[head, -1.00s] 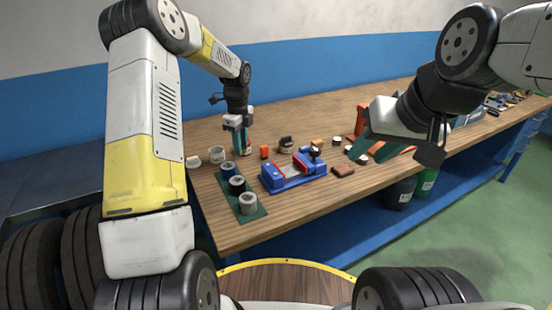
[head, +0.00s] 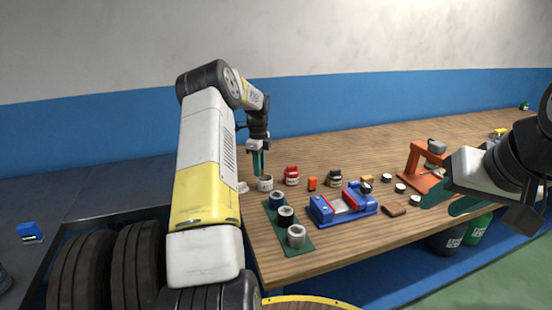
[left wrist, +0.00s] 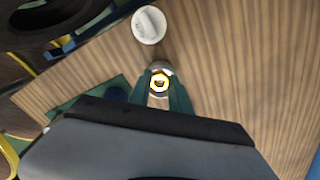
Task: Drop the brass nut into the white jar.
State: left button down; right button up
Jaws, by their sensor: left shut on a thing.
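The white jar (head: 265,184) stands upright near the left end of the wooden bench. Its white lid (head: 242,187) lies beside it on the left; in the left wrist view a round white lid (left wrist: 149,25) shows at the top. My left gripper (head: 259,171) points down just above the jar. In the left wrist view it is shut on the brass nut (left wrist: 159,84), with the jar (left wrist: 161,67) partly hidden behind the nut. The nut cannot be made out in the head view. My right gripper (head: 452,203) is open, its fingers apart, near the bench's front edge.
A green mat (head: 301,248) with several cups lies in front of the jar. A blue vise-like fixture (head: 342,208) is to its right. A red-topped jar (head: 291,175), an orange block (head: 312,184) and an orange press (head: 420,168) stand further right.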

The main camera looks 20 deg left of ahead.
pick_arm(q)
jog(key=shift+f, duration=0.7)
jog(key=c, duration=1.1)
grip_release()
jog(key=shift+r, duration=3.9)
